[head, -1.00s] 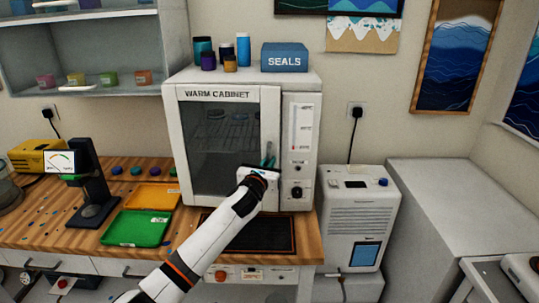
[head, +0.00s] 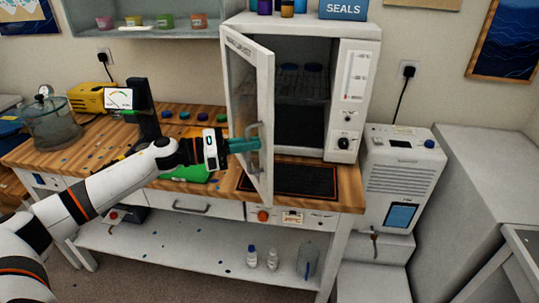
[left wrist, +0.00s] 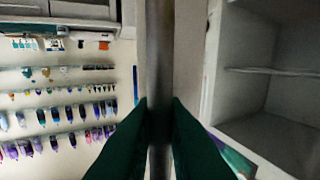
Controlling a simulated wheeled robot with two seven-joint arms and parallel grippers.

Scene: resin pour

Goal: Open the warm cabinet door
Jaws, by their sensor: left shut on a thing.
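The warm cabinet (head: 352,90) stands on the wooden bench in the head view. Its glazed white door (head: 266,95) is swung open toward me, hinged on the left, and the inside shows. My left gripper (head: 248,145) is shut on the door handle (head: 256,128), beside the door's free edge. In the left wrist view, the green fingertips (left wrist: 159,112) close around the grey vertical handle bar (left wrist: 159,50). My right gripper is in neither view.
A black mat (head: 310,181) lies on the bench before the cabinet. A green tray (head: 190,173) is partly hidden behind my left arm. A SEALS box (head: 343,9) and containers stand on the cabinet. A white machine (head: 402,180) stands to its right.

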